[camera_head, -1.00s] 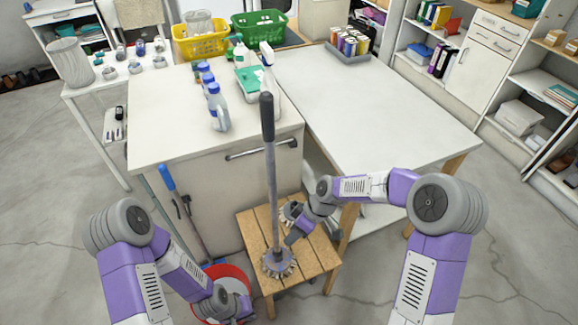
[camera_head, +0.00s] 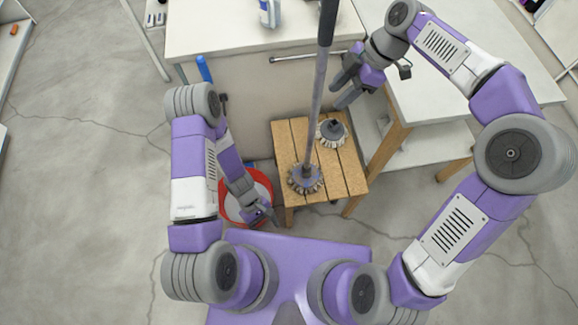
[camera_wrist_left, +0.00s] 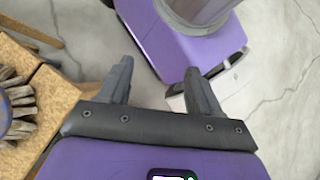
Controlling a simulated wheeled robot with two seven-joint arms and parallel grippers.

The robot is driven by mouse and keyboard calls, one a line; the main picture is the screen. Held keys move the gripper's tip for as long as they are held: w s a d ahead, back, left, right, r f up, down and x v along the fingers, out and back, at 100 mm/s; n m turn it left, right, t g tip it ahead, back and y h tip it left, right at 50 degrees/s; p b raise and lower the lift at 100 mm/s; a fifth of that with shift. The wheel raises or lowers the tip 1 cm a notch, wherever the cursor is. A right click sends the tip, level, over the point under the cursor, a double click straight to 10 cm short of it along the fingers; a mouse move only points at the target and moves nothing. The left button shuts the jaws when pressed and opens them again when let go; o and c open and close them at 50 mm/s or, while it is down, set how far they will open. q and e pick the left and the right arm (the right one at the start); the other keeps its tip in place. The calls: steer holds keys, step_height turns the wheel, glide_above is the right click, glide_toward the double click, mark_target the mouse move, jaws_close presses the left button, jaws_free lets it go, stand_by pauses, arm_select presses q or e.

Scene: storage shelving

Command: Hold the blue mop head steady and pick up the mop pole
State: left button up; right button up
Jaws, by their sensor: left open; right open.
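The mop pole (camera_head: 314,110), grey with a dark upper grip, stands nearly upright on a wooden stool (camera_head: 352,178). A mop head with a bluish centre and pale bristles (camera_head: 306,180) is at its foot; its edge also shows in the left wrist view (camera_wrist_left: 8,112). A second, darker-centred mop head (camera_head: 332,131) sits behind it on the stool. My right gripper (camera_head: 338,95) is open and empty, just right of the pole's shaft. My left gripper (camera_head: 268,214) is low, left of the stool; in the left wrist view its fingers (camera_wrist_left: 158,70) are apart with nothing between them.
A red bucket (camera_head: 223,205) stands on the floor beside my left gripper. A white cabinet (camera_head: 240,100) with a bar handle is behind the stool, and a blue-handled tool leans against it. A white table with wooden legs (camera_head: 388,160) stands at right.

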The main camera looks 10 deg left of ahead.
arm_select(q)
steer(key=w+d+n+h, duration=0.2)
steer(key=n, duration=0.2)
steer(key=n+t+h, duration=0.6)
steer(key=n+t, duration=0.2)
steer(key=t, duration=0.2)
glide_toward(306, 171)
steer(key=f, duration=0.1)
steer(key=w+d+f, duration=0.1)
steer(key=f, duration=0.1)
steer(key=w+d+f, duration=0.1)
steer(key=shift+w+d+f, duration=0.2)
steer(key=shift+f, duration=0.05)
steer(key=shift+w+d, duration=0.2)
steer(key=shift+d, duration=0.1)
steer(key=x, duration=0.6)
steer(key=shift+d+f, duration=0.25)
steer(key=shift+d, duration=0.05)
jaws_close()
